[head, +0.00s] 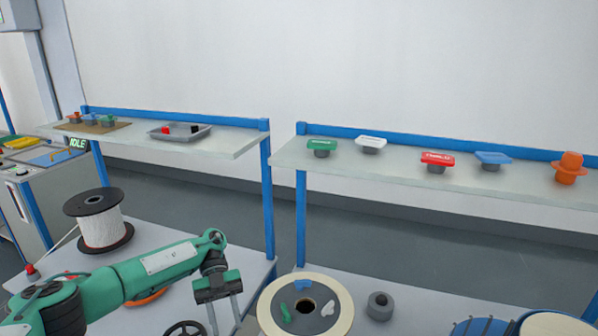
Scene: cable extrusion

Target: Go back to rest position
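My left arm, green and dark grey, reaches in from the lower left of the head view. Its gripper (225,315) points down, with two grey fingers apart and nothing visible between them. The fingertips are near or past the bottom edge of the view. My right gripper is not in view.
A white cable spool (101,229) stands on the left lower table. A grey ring-shaped part (379,306) sits right of the disc. The upper right shelf (390,168) holds several coloured handles and an orange part (569,168). The upper left shelf holds a grey tray (160,135).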

